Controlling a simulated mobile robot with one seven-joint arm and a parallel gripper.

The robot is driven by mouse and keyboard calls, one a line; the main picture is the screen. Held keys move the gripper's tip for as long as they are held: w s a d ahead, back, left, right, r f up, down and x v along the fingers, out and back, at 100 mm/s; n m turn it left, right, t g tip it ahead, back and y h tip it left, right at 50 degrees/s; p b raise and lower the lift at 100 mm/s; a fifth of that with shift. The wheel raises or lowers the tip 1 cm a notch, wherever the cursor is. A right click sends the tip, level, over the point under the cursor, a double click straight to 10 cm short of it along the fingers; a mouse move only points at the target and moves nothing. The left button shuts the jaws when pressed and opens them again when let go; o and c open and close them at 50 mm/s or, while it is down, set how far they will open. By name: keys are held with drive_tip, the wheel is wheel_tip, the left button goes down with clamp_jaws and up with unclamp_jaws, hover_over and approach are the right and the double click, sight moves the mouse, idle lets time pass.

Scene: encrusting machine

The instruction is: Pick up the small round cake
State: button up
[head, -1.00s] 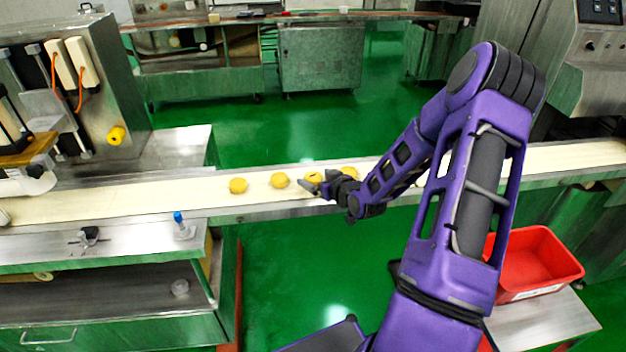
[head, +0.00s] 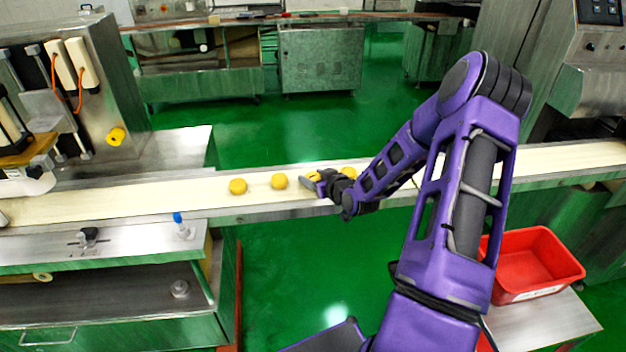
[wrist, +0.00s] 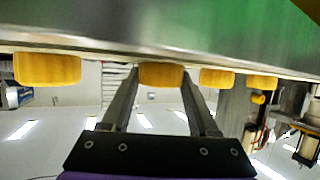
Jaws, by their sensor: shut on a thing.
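Several small round yellow cakes lie in a row on the pale conveyor belt. In the head view, one cake (head: 237,186) and another cake (head: 279,181) sit uncovered to the left of my gripper (head: 312,183). The held cake (head: 314,175) is mostly hidden behind my gripper, and a further cake (head: 349,172) shows just to the right of it. In the wrist view my gripper (wrist: 160,80) has its two fingers on either side of the held cake (wrist: 161,74), shut on it. Other cakes stand apart on both sides of the fingers.
The conveyor belt (head: 120,202) runs across the scene with metal edges. A red crate (head: 533,262) stands on a table at the lower right. A machine (head: 85,95) stands at the left. Green floor is open behind the belt.

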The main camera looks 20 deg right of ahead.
sight(315, 176)
wheel_tip(315, 176, up, 10)
drive_tip(key=shift+r+p, duration=0.1)
drive_tip(key=shift+p, duration=0.7)
drive_tip(key=shift+s+d, duration=0.1)
drive_tip(key=shift+d, duration=0.1)
drive_tip(key=s+d+f+m+h, duration=0.1)
drive_tip(key=s+d+m+h, duration=0.25)
drive_tip(key=s+d, duration=1.8)
drive_tip(key=s+d+f+m+h, duration=0.1)
drive_tip(key=s+d, duration=0.2)
drive_tip(key=s, duration=0.5)
drive_tip(key=s+d+m+g+h, duration=0.1)
drive_tip(key=s+d+h, duration=0.15)
drive_tip(key=s, duration=0.55)
drive_tip(key=s+d+f+m, duration=0.1)
drive_tip(key=s+d, duration=0.2)
drive_tip(key=s, duration=0.5)
drive_tip(key=shift+s+d+f+b, duration=0.1)
drive_tip(key=shift+f+b, duration=0.45)
drive_tip(key=shift+f, duration=2.05)
drive_tip(key=shift+s+f+b, duration=0.1)
drive_tip(key=shift+f+b, duration=0.4)
drive_tip(key=shift+f, duration=2.05)
